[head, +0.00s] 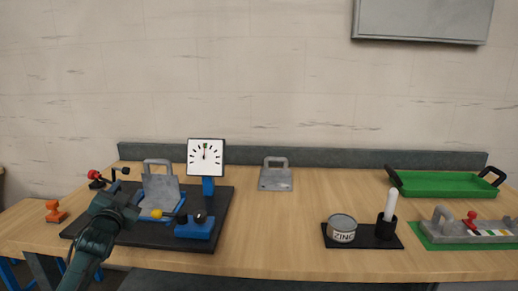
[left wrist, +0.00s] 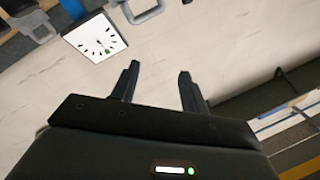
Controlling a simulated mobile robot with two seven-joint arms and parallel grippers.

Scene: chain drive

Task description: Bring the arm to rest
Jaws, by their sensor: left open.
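My left arm comes in from the lower left in the head view, and its gripper (head: 127,200) is above the left part of a black board (head: 140,235). In the left wrist view the two fingers of my left gripper (left wrist: 157,76) stand apart with nothing between them. A grey plate with a handle (head: 160,188) stands on the board just behind the gripper, in a blue holder. A white dial (head: 205,157) on a blue post is to the right, and shows tilted in the left wrist view (left wrist: 95,38). My right gripper is not in view.
A blue block with a yellow-knobbed lever (head: 195,227) is on the board, close right of the gripper. An orange stamp-like piece (head: 55,211) is left of it. A second grey handled plate (head: 275,178), a zinc can (head: 342,228) and a green tray (head: 445,184) are further right. The table's middle is clear.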

